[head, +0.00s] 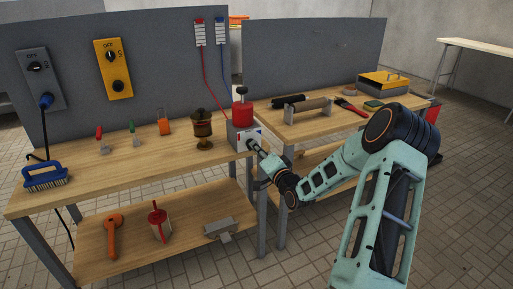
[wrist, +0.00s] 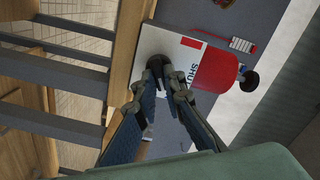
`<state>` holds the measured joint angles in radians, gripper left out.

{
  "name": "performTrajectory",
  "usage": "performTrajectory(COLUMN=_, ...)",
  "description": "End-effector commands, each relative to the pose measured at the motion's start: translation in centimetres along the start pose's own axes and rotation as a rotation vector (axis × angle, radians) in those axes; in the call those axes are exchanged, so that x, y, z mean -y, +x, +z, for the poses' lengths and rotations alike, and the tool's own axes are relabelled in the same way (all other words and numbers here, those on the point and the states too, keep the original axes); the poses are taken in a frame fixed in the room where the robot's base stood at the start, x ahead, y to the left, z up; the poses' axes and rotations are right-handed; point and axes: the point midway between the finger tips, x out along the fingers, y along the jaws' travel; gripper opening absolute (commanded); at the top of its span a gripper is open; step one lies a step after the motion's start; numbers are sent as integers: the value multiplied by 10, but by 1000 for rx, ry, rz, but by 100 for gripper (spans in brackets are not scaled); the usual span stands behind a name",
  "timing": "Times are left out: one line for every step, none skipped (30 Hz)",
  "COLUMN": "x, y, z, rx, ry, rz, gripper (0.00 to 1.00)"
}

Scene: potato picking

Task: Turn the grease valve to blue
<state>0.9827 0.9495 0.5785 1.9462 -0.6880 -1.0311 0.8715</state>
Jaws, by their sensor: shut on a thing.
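The grease valve is a pale box (head: 240,136) with a red cylinder (head: 242,112) and a black knob on top, at the right end of the left bench. A small dark handle (wrist: 156,62) stands out from the box face. My gripper (wrist: 162,80) is shut on this handle, its fingertips at both sides. In the head view my gripper (head: 257,147) reaches the box front from the right. No blue mark is clear in the wrist view.
A brown-and-brass pot (head: 203,130) stands left of the valve on the bench. The lower shelf holds an orange tool (head: 113,232). Bench legs stand below my gripper.

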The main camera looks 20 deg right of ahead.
Motion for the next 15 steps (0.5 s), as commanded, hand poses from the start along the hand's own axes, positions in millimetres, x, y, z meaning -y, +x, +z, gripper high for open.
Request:
performTrajectory(x=-1, y=0, z=1, rx=3, ry=11, rz=2, gripper=0)
performTrajectory(x=-1, y=0, z=1, rx=3, ry=17, rz=2, gripper=0)
performTrajectory(x=-1, y=0, z=1, rx=3, ry=23, rz=2, gripper=0)
performTrajectory(x=-1, y=0, z=1, rx=3, ry=26, rz=2, gripper=0)
performTrajectory(x=-1, y=0, z=1, rx=3, ry=29, rz=2, gripper=0)
performTrajectory(x=-1, y=0, z=1, rx=3, ry=31, rz=2, gripper=0)
performTrajectory(x=-1, y=0, z=1, rx=3, ry=32, rz=2, gripper=0)
performTrajectory(x=-1, y=0, z=2, rx=3, ry=34, rz=2, gripper=0)
performTrajectory(x=-1, y=0, z=2, rx=3, ry=34, rz=2, gripper=0)
performTrajectory(x=-1, y=0, z=2, rx=3, ry=35, rz=2, gripper=0)
performTrajectory(x=-1, y=0, z=2, rx=3, ry=35, rz=2, gripper=0)
performTrajectory(x=-1, y=0, z=2, rx=3, ry=35, rz=2, gripper=0)
performTrajectory(x=-1, y=0, z=2, rx=3, ry=35, rz=2, gripper=0)
performTrajectory(x=-1, y=0, z=2, rx=3, ry=35, rz=2, gripper=0)
performTrajectory(x=-1, y=0, z=2, rx=3, ry=35, rz=2, gripper=0)
